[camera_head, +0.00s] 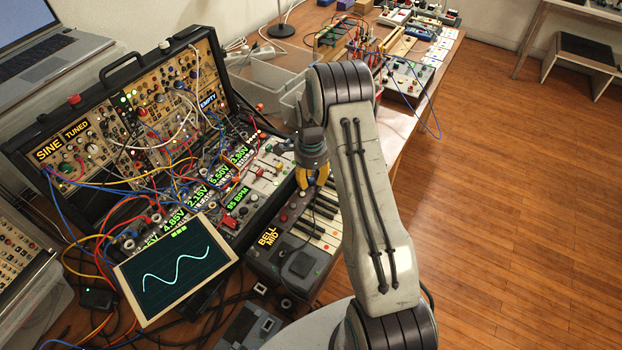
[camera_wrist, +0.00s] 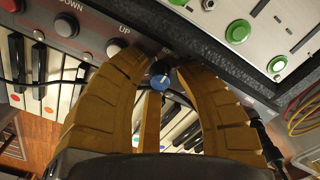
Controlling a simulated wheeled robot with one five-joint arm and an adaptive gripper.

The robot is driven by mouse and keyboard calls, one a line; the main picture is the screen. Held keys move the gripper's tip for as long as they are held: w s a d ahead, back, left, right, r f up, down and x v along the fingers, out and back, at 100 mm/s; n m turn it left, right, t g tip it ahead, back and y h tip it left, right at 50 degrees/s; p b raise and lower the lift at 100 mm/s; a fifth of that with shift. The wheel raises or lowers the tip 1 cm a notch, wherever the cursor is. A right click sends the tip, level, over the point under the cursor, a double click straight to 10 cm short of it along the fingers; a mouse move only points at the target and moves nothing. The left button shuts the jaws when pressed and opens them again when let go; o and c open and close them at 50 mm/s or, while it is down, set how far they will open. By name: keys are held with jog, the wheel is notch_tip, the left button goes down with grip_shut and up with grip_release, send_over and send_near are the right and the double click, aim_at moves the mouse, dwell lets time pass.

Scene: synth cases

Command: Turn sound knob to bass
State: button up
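The keyboard synth (camera_head: 293,262) stands at the front of the table; its display (camera_head: 269,241) reads "BELL MID" in yellow. My gripper (camera_head: 313,178) reaches down over the far end of its keys. In the wrist view, the yellow fingers of my gripper (camera_wrist: 160,68) stand around a small blue knob (camera_wrist: 160,76) with a light pointer mark. The fingertips are close to the knob with a narrow gap at the sides; firm contact does not show. The knob is hidden in the head view.
A modular synth case (camera_head: 123,62) with many patch cables stands to the left. A tilted screen (camera_head: 178,276) shows a sine wave. In the wrist view, a panel with green knobs (camera_wrist: 238,31) lies just beyond a raised dark edge. Grey and red knobs (camera_wrist: 66,25) sit left.

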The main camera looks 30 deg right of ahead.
aim_at(311, 179)
notch_tip(311, 179, up, 12)
dwell(0.6)
jog(key=shift+o, duration=0.2)
jog(key=shift+f, duration=0.1)
jog(key=shift+m, duration=0.7)
notch_tip(311, 179, down, 5)
jog(key=shift+s+r+b, duration=0.1)
jog(key=shift+b, duration=0.85)
jog(key=shift+c, duration=0.2)
jog(key=shift+f+p, duration=0.45)
jog(key=shift+f, duration=3.1)
jog(key=shift+c, duration=0.2)
grip_shut()
